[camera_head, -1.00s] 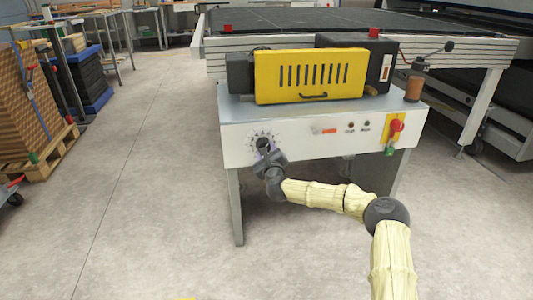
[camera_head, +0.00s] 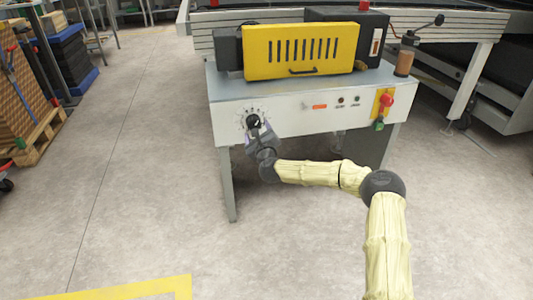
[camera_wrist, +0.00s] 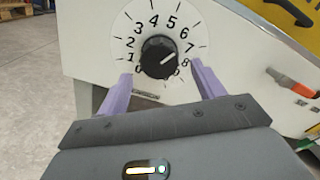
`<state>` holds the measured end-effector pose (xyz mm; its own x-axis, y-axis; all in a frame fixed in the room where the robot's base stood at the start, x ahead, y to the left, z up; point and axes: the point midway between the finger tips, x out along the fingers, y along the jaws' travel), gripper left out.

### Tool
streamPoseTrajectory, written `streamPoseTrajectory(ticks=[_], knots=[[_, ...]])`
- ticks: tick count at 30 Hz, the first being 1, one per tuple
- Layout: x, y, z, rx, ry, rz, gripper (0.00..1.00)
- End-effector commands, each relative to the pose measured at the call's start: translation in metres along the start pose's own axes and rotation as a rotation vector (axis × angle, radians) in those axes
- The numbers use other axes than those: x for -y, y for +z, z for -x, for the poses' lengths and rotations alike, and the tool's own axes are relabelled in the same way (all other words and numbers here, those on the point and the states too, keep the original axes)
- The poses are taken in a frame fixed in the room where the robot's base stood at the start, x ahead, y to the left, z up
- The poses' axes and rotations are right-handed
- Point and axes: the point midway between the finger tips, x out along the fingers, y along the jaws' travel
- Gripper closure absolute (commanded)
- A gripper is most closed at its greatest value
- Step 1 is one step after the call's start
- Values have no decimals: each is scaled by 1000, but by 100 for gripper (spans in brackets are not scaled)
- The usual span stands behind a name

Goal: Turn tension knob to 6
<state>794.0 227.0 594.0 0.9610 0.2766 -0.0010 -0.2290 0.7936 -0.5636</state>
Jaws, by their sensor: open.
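The tension knob (camera_head: 253,121) is a round black knob on the white front panel, at its left end. My gripper (camera_wrist: 160,68) is open, with one purple finger to the lower left of the knob and one to the lower right. The fingers appear apart from the knob and nothing is between them. In the head view my gripper (camera_head: 260,136) is just below and in front of the dial.
A red button (camera_head: 387,100) on a yellow plate and small indicators are further right on the panel. A yellow vented housing (camera_head: 300,51) stands on the machine top. The floor to the left is open, with a pallet stack (camera_head: 35,115) at the far left.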

Motion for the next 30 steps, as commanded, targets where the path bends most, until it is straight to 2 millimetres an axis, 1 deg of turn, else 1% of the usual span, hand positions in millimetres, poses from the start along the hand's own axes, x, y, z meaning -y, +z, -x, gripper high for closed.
streamPoseTrajectory(ticks=[1,14,27,30], knots=[[2,2,7,0,2,0,32],[2,2,66,-1,2,-1,32],[1,0,135,-2,3,-2,32],[1,0,146,-3,2,-2,32]])
